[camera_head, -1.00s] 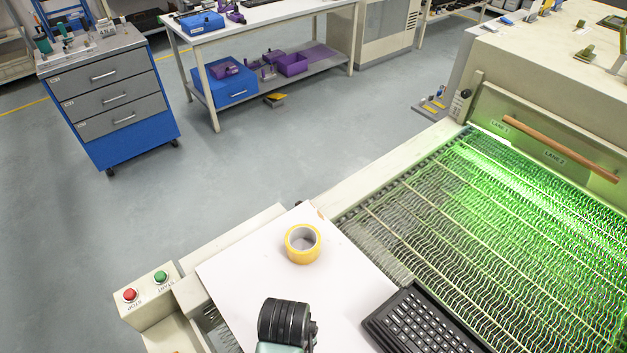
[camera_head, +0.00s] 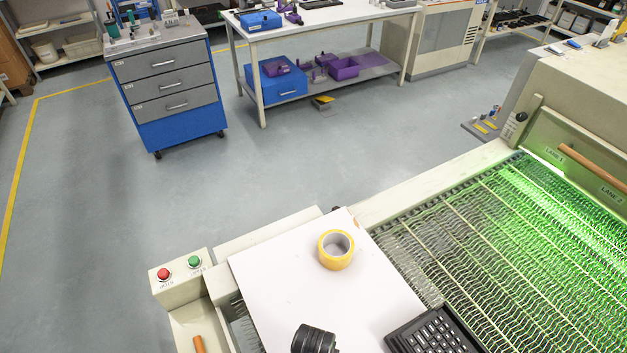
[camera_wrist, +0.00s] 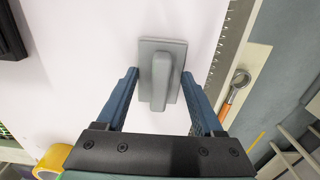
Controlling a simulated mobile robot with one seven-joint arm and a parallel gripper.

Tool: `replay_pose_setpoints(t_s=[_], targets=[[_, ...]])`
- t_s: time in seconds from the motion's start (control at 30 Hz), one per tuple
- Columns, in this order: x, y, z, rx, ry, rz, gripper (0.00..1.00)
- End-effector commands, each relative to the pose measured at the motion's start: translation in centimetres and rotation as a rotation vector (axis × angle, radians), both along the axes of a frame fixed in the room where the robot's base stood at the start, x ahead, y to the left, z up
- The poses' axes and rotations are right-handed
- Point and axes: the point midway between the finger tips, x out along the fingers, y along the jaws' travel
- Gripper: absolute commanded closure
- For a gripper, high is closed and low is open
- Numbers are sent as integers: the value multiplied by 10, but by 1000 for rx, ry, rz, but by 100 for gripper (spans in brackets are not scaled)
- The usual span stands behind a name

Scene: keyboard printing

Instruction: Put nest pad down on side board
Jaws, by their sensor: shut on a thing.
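The nest pad (camera_wrist: 172,50) is a grey rectangular plate with a raised grey handle bar, seen in the wrist view over the white side board (camera_wrist: 80,75). My gripper (camera_wrist: 160,75) has its two blue fingers on either side of the pad and is shut on it. I cannot tell whether the pad touches the board. In the head view the white board (camera_head: 290,270) lies beside the green-lit mesh conveyor. The gripper and pad are out of that view; only a dark part of my arm shows at the bottom edge.
A yellow tape roll (camera_head: 336,249) lies on the board. A black keyboard (camera_head: 432,335) is at the board's right edge, beside the mesh conveyor (camera_head: 470,240). A red and green button box (camera_head: 180,272) stands left. An orange-handled tool (camera_wrist: 235,90) lies beyond the board's edge.

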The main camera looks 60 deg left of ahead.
Motion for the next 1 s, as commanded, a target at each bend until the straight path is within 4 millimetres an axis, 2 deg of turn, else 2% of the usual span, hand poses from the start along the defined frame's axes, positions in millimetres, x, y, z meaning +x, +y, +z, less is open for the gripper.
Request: replay_pose_setpoints(t_s=[0.17, 0.2, 0.33, 0.6, 0.73, 0.87, 1.0], targets=[[0, 0, -4, 0, 0, 0, 83], [0, 0, -3, 0, 0, 0, 24], [0, 0, -3, 0, 0, 0, 1], [0, 0, -2, 0, 0, 0, 1], [0, 0, 5, 1, -1, 0, 1], [1, 1, 23, 3, -3, 0, 1], [1, 1, 51, 3, -3, 0, 1]])
